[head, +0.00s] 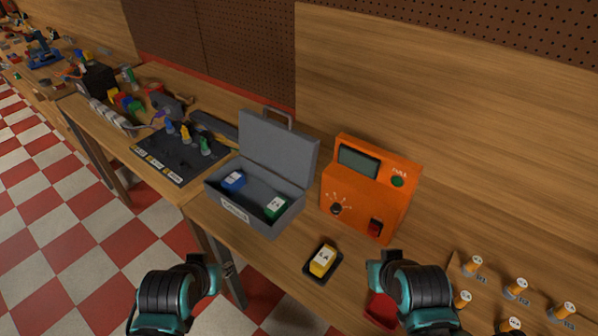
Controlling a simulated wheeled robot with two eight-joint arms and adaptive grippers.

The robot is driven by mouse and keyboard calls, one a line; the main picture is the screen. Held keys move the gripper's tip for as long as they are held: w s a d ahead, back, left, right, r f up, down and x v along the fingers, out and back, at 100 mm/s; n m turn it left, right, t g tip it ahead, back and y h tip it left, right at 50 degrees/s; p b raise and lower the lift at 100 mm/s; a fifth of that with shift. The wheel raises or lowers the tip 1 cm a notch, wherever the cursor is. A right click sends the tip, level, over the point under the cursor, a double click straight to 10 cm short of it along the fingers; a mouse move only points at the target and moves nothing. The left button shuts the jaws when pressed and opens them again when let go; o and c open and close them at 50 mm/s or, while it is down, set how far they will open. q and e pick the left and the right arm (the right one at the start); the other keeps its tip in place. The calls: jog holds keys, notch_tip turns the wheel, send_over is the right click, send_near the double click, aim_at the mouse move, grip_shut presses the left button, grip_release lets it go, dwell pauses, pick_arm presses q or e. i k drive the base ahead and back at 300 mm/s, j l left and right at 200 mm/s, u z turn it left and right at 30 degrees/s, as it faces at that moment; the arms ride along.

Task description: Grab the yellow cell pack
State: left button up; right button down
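The yellow cell pack (322,261) has a white label and sits on a small black pad (308,271) on the wooden bench, in front of the orange device. My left gripper (212,272) is low in the view, left of the pack and apart from it. My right gripper (378,278) is to the right of the pack, also apart from it. The fingers of both grippers are mostly hidden behind their wrists, so their opening does not show clearly. Nothing is seen held in either.
An open grey case (290,217) holds a blue pack (233,181) and a green pack (275,207). An orange device (366,190) with a screen stands behind the yellow pack. A red tray (380,311) is partly hidden by my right gripper.

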aim_at(326, 257)
jog(key=i+j, duration=0.15)
jog(key=j, duration=0.15)
jog(key=i+j, duration=0.15)
jog(key=j, duration=0.15)
jog(key=i+j+z, duration=0.1)
jog(key=j, duration=0.2)
jog(key=i+j, duration=0.2)
jog(key=j, duration=0.15)
jog(key=j+z, duration=0.1)
jog(key=z, duration=1.65)
jog(key=i+j, duration=0.05)
